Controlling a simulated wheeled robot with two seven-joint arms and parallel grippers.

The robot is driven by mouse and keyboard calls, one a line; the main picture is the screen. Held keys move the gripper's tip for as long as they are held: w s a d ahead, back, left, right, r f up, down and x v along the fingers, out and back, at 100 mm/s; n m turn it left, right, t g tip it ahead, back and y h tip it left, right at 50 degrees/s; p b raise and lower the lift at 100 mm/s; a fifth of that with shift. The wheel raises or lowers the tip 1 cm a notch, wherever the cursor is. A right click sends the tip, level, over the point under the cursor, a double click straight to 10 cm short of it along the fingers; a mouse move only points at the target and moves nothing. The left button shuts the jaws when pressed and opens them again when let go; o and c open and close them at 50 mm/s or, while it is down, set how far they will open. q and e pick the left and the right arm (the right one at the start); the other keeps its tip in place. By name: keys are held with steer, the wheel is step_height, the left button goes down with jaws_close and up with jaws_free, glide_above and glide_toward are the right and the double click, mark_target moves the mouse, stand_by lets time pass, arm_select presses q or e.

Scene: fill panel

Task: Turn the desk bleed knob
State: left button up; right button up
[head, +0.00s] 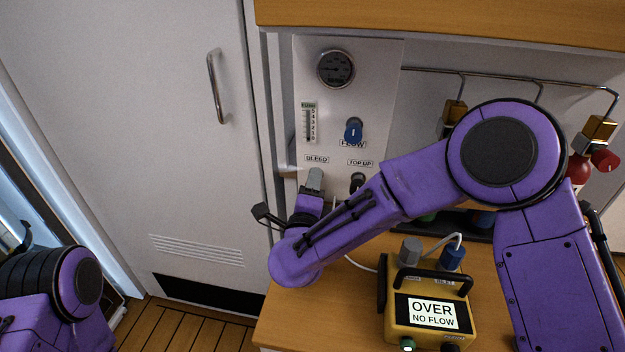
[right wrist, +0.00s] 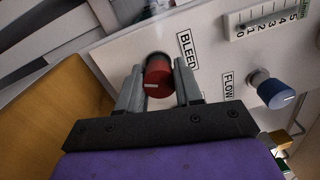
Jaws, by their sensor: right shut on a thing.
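The bleed knob (right wrist: 157,76) is red with a pale pointer line. It sits on the pale panel (right wrist: 205,62) beside the BLEED label (right wrist: 187,50). My right gripper (right wrist: 158,88) is shut on it, with one finger on each side. In the head view my right gripper (head: 314,180) is up against the panel just below the BLEED label (head: 316,159), and it hides the knob. Only part of my left arm shows at the lower left; I cannot make out its gripper.
A blue FLOW knob (head: 354,131), a scale (head: 309,122) and a round gauge (head: 336,69) are on the panel. A black TOP UP knob (head: 357,182) is close right of my gripper. A yellow meter (head: 430,313) reading "OVER NO FLOW" stands on the wooden desk (head: 297,318).

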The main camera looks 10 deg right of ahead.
steer(key=n+p, duration=0.2)
steer(key=n, duration=0.2)
steer(key=shift+r, duration=0.15)
steer(key=n+p, duration=0.2)
steer(key=n, duration=0.1)
steer(key=shift+a+n+y, duration=0.1)
steer(key=shift+n+y, duration=0.2)
steer(key=n+p, duration=0.2)
steer(key=n, duration=0.2)
steer(key=shift+p, duration=0.35)
steer(key=shift+f+n+g+p, duration=0.25)
steer(key=shift+n+p, duration=0.35)
steer(key=shift+n, duration=0.7)
